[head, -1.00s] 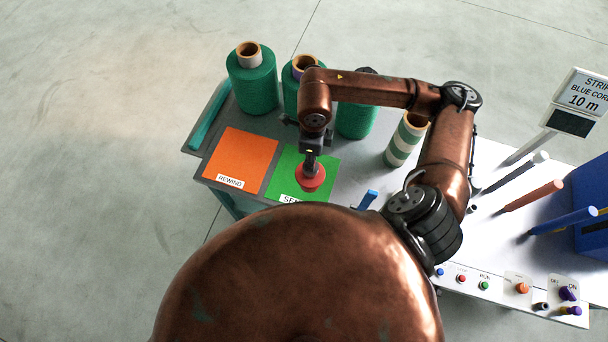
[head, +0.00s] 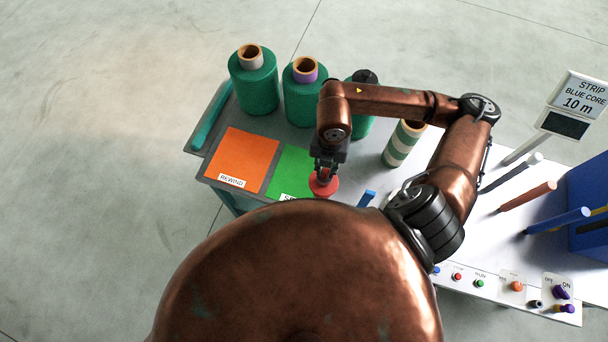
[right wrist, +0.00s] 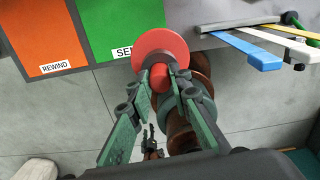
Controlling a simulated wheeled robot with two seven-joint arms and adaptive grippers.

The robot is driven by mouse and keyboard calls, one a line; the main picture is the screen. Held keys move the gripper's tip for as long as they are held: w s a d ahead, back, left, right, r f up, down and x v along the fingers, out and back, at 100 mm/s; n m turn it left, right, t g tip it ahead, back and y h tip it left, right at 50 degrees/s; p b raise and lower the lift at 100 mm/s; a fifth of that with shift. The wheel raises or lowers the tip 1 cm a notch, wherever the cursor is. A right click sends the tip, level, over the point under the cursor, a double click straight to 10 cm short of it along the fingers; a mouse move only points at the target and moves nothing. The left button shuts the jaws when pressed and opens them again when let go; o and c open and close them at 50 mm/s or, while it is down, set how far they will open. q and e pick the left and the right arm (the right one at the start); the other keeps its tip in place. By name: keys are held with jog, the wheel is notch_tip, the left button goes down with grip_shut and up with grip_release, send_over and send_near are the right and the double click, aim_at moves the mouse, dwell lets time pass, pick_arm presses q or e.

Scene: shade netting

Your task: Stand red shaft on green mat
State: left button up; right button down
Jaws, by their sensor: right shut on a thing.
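The red shaft (head: 323,186) has a wide round red flange and is held in my right gripper (head: 326,168). In the right wrist view its flange (right wrist: 160,45) is at the far end and its red stem (right wrist: 159,78) lies between the green fingers (right wrist: 160,92), which are shut on it. The green mat (head: 290,172) lies flat on the grey table. The shaft overlaps the mat's right edge in the head view and its lower right corner in the right wrist view (right wrist: 125,22). I cannot tell its height above the table.
An orange mat (head: 242,160) lies left of the green one. Green spools (head: 255,90) stand behind. A striped roll (head: 402,147) and a blue-handled tool (head: 367,198) are to the right. Several coloured rods (head: 558,220) and a button panel (head: 500,288) lie farther right.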

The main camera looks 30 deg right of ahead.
jog(key=shift+m, duration=0.5)
jog(key=shift+w+f, duration=0.1)
jog(key=shift+w, duration=0.25)
jog(key=w+f+p, duration=0.4)
jog(key=w+f, duration=0.8)
jog(key=w, duration=0.1)
jog(key=shift+d+f, duration=0.3)
jog(key=shift+d, duration=0.05)
jog(key=shift+f, duration=0.15)
jog(key=c, duration=2.2)
grip_release()
jog(key=o, duration=0.4)
